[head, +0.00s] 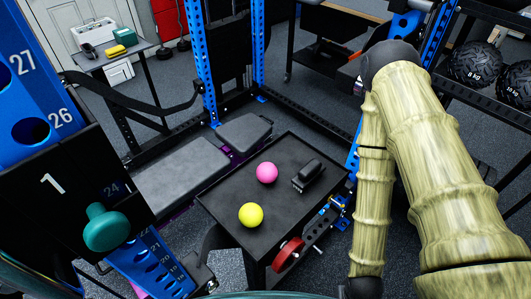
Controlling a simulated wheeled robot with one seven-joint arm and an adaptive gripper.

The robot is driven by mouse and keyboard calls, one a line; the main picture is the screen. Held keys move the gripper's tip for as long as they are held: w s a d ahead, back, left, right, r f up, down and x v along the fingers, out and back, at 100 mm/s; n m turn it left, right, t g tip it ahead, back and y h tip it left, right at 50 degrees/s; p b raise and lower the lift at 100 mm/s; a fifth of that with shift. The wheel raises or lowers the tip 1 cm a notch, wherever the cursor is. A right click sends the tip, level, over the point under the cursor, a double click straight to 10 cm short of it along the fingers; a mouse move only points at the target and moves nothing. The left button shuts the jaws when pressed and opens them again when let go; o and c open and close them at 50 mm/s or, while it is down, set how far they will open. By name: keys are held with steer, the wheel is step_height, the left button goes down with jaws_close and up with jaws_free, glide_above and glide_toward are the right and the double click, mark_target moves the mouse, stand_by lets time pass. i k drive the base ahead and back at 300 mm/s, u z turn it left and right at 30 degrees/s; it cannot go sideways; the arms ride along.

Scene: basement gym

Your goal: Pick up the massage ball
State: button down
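A pink ball (267,173) and a yellow-green ball (251,215) rest apart on a black tabletop (228,196) in the middle of the head view. Both look smooth, and I cannot tell which one is the massage ball. My arm comes in from the lower right, bends at the top and runs down to the right of the table. Its lower end leaves the bottom of the picture, and my gripper does not show.
A dark elongated object (308,176) lies right of the pink ball. A padded bench (185,180) stands behind the table, left. Blue rack posts (203,60) rise behind. A black plate with a teal knob (106,228) fills the left. Heavy balls (476,62) sit on a rack, right.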

mark_target(267, 173)
steer(key=k, duration=1)
steer(key=z, duration=2.2)
steer(key=i, duration=1.5)
steer(key=u, duration=3.65)
